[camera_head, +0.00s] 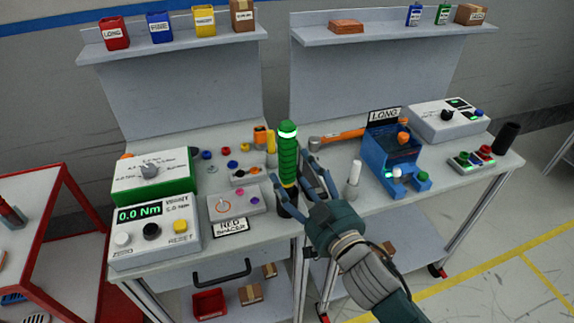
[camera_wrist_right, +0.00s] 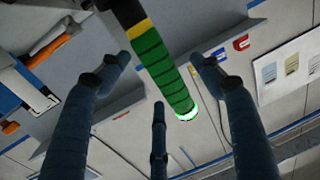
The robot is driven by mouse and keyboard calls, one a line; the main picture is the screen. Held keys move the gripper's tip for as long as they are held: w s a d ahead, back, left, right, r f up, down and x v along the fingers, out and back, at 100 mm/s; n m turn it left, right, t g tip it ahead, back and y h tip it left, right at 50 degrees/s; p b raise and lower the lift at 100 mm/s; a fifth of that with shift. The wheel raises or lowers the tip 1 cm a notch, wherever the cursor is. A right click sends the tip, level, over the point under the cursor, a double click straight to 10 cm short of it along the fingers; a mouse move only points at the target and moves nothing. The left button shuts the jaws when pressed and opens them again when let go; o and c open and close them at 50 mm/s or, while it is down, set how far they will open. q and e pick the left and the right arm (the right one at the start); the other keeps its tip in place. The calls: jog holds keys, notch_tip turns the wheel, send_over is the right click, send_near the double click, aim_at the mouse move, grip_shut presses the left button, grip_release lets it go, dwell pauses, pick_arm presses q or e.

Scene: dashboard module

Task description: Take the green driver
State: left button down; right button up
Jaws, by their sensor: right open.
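The green driver (camera_head: 288,160) stands upright near the front edge of the workbench, with a lit ring at its top and a dark lower end. My right gripper (camera_head: 296,172) is open beside it on the right, its fingers reaching toward the handle. In the right wrist view the green driver (camera_wrist_right: 160,65) runs between the spread fingers of the gripper (camera_wrist_right: 165,85). I cannot tell whether any finger touches it. My left gripper is not in view.
To the right are a white-topped peg (camera_head: 353,178), a blue fixture (camera_head: 392,155) and an orange-handled tool (camera_head: 342,135).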

aim_at(294, 166)
jog(key=shift+w+a+r, duration=0.1)
jog(key=shift+w, duration=0.3)
jog(key=p+x, duration=0.1)
jog(key=x, duration=0.2)
jog(key=shift+w, duration=0.35)
jog(key=shift+w+a+f, duration=0.1)
jog(key=shift+w+f, duration=0.15)
jog(key=shift+w, duration=0.15)
jog(key=shift+s, duration=0.1)
jog(key=c, duration=0.5)
grip_shut()
jog(key=shift+r, duration=0.15)
